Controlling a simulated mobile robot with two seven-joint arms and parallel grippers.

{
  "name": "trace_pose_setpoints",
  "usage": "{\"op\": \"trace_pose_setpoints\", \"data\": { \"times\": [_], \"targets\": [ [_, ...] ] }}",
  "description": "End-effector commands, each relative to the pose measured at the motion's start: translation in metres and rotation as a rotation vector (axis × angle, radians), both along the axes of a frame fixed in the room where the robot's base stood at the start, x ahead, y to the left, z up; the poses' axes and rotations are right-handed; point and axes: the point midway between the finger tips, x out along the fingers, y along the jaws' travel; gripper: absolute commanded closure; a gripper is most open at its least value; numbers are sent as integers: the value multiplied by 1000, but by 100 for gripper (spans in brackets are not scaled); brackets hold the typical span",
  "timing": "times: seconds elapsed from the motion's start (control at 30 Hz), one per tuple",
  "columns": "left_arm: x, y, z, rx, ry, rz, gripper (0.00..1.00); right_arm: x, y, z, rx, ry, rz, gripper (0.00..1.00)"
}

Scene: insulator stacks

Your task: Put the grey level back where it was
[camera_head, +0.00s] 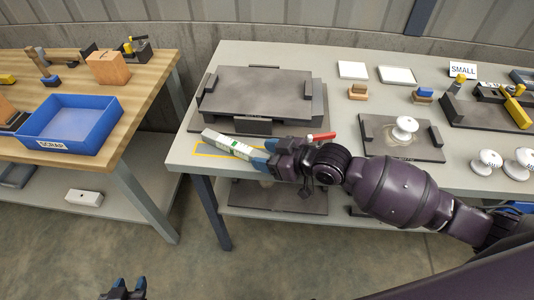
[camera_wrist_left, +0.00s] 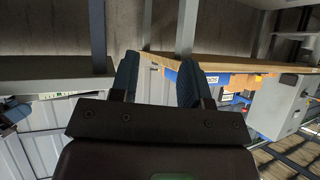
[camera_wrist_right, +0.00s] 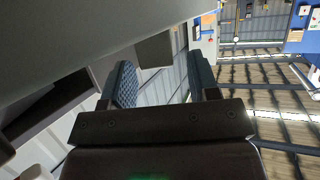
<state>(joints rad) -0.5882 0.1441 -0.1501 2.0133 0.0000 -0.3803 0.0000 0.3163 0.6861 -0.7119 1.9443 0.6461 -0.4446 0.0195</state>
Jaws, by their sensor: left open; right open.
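The grey level (camera_head: 228,143), a light bar with a green vial, is at the near left corner of the grey table. It lies across a yellow outline (camera_head: 205,153) on the tabletop, covering part of it. My right gripper (camera_head: 264,150) is open at the right end of the level, its blue fingertips beside or around that end; I cannot tell which. In the right wrist view my right gripper (camera_wrist_right: 160,85) shows parted fingers with no level clearly between them. My left gripper (camera_head: 126,288) is open and empty, low over the floor, away from the tables; it also shows in the left wrist view (camera_wrist_left: 157,75).
A dark plate stack (camera_head: 262,92) stands behind the level. A red-handled tool (camera_head: 321,137) lies by my right wrist. A dark plate with a white insulator (camera_head: 404,128) is further right. A wooden bench with a blue scrap bin (camera_head: 75,122) stands left, across a gap.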

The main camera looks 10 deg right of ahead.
Motion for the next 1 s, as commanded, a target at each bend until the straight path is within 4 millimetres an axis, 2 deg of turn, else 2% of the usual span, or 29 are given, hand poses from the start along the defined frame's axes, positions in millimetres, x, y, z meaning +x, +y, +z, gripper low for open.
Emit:
{"op": "trace_pose_setpoints", "data": {
  "times": [0.13, 0.7, 1.0],
  "targets": [
    [1, 0, 7, 0, -8, 0, 57, 1, 0, 15, 2, -4, 0, 45],
    [-9, 3, 3, 2, 10, 6, 57, -60, -70, 49, -2, 0, -1, 45],
    [-7, 2, 4, 1, 8, 7, 57, -71, -84, 57, 0, -1, 0, 45]
  ]
}}
